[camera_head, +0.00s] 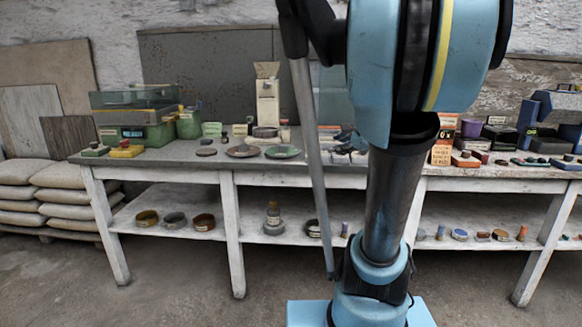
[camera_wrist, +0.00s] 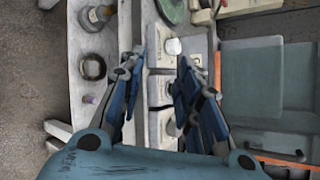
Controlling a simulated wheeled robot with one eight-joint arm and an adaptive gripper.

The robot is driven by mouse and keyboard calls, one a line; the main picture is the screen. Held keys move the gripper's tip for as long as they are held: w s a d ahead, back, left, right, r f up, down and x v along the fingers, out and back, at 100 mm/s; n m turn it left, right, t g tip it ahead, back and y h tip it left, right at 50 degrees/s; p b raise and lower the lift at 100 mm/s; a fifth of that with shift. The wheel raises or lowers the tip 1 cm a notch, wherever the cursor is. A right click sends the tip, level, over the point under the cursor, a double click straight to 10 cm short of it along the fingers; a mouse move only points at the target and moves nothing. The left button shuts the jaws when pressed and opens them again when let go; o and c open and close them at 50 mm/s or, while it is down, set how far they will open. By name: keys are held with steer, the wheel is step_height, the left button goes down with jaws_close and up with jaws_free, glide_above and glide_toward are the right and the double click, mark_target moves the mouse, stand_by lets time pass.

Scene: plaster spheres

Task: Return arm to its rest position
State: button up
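My gripper (camera_wrist: 163,64) shows in the wrist view with its two blue and black fingers spread apart. Nothing is held between them; the gap shows pale boxes (camera_wrist: 160,90) and a small white round thing (camera_wrist: 173,46) beyond the fingertips. In the head view my blue arm fills the middle right, in front of the workbench (camera_head: 330,176). Dark blue finger-like parts (camera_head: 348,141) show just left of the arm, over the bench top; the rest of the gripper is hidden behind the arm.
The bench top holds a green machine (camera_head: 150,134), shallow dishes (camera_head: 243,151) and a cream upright device (camera_head: 267,100). A blue device (camera_head: 545,125) stands at right. The lower shelf (camera_head: 250,236) carries rings and bottles. Sacks (camera_head: 75,190) are stacked at left. The floor in front is clear.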

steer(key=s+a+f+n+g+h, duration=0.1)
steer(key=s+a+f+n+g, duration=0.15)
steer(key=s+f+n, duration=0.35)
steer(key=s+a+f+n+g+h, duration=0.1)
steer(key=s+a+f+n+g, duration=0.2)
steer(key=s+f, duration=0.45)
steer(key=s+d+f+n+g+h, duration=0.1)
steer(key=s+d+f+n+h, duration=0.1)
steer(key=s+n, duration=0.3)
steer(key=s+d+f+n+g+h, duration=0.2)
steer(key=s+d+f+n, duration=0.2)
steer(key=s, duration=0.4)
steer(key=shift+s+d+f+n, duration=0.2)
steer(key=shift+f+n, duration=0.2)
steer(key=shift+f, duration=0.3)
steer(key=shift+w, duration=0.1)
steer(key=shift+w+f, duration=0.2)
steer(key=shift+w, duration=0.25)
